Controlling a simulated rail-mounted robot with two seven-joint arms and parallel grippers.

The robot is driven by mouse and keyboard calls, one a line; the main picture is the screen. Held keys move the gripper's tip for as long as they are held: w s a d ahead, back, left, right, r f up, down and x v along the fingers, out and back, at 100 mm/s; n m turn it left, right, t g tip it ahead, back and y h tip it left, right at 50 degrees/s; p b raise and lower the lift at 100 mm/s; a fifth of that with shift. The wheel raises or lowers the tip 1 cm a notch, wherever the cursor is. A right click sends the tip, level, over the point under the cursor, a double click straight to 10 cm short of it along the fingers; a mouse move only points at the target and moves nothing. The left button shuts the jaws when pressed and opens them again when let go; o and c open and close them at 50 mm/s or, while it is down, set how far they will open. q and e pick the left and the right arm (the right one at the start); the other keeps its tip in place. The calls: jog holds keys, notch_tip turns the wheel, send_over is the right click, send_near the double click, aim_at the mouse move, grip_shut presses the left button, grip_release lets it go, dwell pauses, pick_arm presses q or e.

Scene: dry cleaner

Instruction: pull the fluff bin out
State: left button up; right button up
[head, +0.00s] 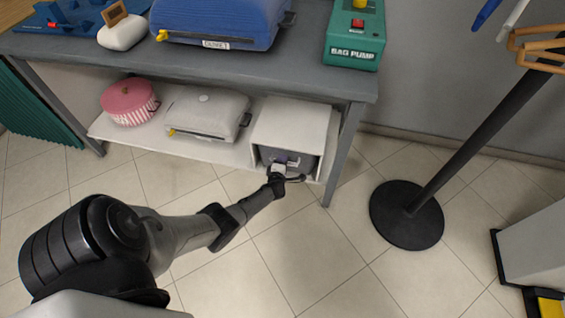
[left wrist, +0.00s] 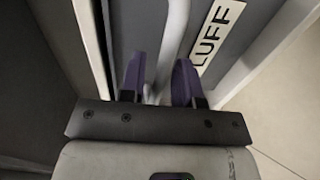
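The fluff bin (head: 290,158) is a dark grey drawer-like box inside a white housing (head: 299,120) at the right end of the lower shelf. Its label, partly cut off, reads "LUFF" in the left wrist view (left wrist: 216,35). A pale bar handle (left wrist: 174,40) runs down its front. My left gripper (head: 279,166) is at the bin's front. In the left wrist view its two purple fingers (left wrist: 160,84) stand on either side of the handle, with a small gap seen on the left side. The fingers look open around the bar. My right gripper is not in view.
A grey table leg (head: 345,155) stands just right of the housing. A white-grey case (head: 205,112) and a pink striped tin (head: 128,103) share the shelf (head: 180,146). A black stand base (head: 406,215) is on the floor at right. The tiled floor before the bin is clear.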

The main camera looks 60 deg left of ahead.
pick_arm(q)
grip_shut()
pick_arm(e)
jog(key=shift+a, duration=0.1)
